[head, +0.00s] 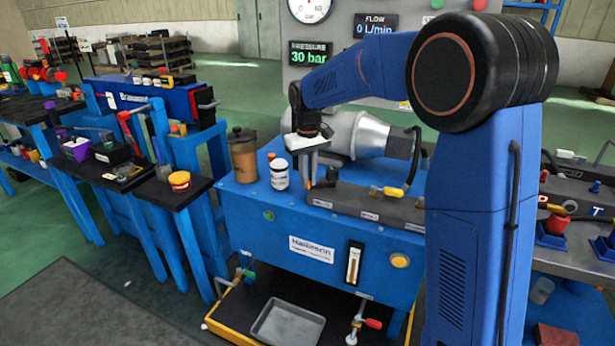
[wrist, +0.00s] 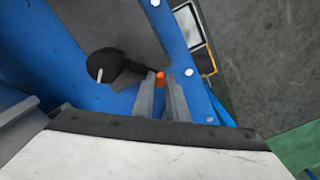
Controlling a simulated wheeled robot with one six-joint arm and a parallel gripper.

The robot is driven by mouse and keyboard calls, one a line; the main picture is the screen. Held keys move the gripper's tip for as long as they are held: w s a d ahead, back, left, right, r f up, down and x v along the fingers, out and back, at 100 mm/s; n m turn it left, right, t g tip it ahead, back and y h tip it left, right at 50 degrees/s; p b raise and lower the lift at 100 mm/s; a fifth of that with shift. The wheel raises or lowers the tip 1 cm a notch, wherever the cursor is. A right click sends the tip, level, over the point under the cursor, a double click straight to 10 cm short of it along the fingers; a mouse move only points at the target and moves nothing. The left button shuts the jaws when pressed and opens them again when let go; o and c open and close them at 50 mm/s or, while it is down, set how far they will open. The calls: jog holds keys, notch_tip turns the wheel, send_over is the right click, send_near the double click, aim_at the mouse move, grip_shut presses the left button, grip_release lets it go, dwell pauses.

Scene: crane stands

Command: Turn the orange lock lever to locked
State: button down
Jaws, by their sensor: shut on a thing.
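The orange lock lever (head: 308,184) shows as a small orange tip at the left end of the dark valve block on the blue bench. In the wrist view the orange tip (wrist: 160,81) sits between my two fingertips. My gripper (head: 308,172) points down over that end of the block and is shut on the lever. In the wrist view my gripper (wrist: 160,76) hides the lever's sides. The lever's lock marking cannot be read.
A black round knob (wrist: 104,66) with a white line is close left of my fingers. A white jar (head: 279,174) and a brown canister (head: 243,155) stand left of my gripper. The dark block (head: 350,202) extends right, with a yellow-handled lever (head: 392,191) on it.

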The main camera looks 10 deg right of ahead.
jog(key=s+n, duration=0.1)
jog(key=n, duration=0.1)
jog(key=shift+s+d+n, duration=0.2)
jog(key=shift+s+n, duration=0.1)
jog(key=shift+s, duration=0.1)
jog(key=s+n, duration=0.1)
jog(key=n, duration=0.1)
jog(key=shift+s+d+n, duration=0.3)
jog(key=shift+s+d, duration=0.05)
jog(key=shift+d, duration=0.05)
jog(key=shift+s+d+n, duration=0.5)
jog(key=shift+s+n, duration=0.15)
jog(key=shift+n, duration=0.55)
jog(key=shift+s+d+n, duration=0.55)
jog(key=shift+d+n, duration=0.1)
jog(key=shift+n, duration=0.65)
jog(key=c, duration=1.7)
grip_release()
jog(key=shift+c, duration=0.2)
notch_tip(320, 180, up, 17)
jog(key=shift+r, duration=0.2)
